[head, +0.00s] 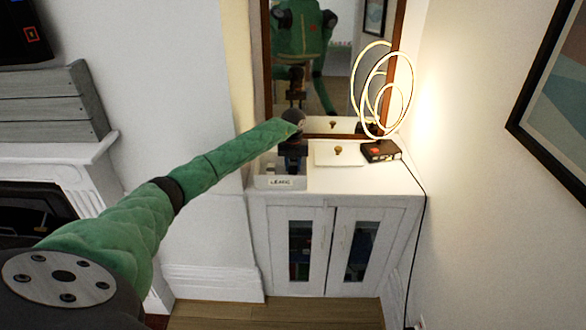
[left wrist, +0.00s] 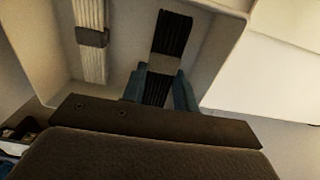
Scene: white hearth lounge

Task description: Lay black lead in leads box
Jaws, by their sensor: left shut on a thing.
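The leads box (head: 262,182), pale and with a label on its front, stands at the left front of the white cabinet top. My left gripper (head: 293,168) is over the box, pointing down into it. In the left wrist view my left gripper (left wrist: 160,88) has its blue-grey fingers shut on the black lead (left wrist: 174,32), a bundled black cord with a grey band. The black lead lies within the outline of the box (left wrist: 218,50); I cannot tell whether it touches the floor. A white lead (left wrist: 90,60) with a dark band lies in the box to the left.
A white tray (head: 323,160) with a small brown object (head: 338,150) is right of the box. A black case (head: 381,151) with a red mark and a lit ring lamp (head: 384,95) stand farther right. A mirror (head: 340,60) rises behind. The cabinet's front right is clear.

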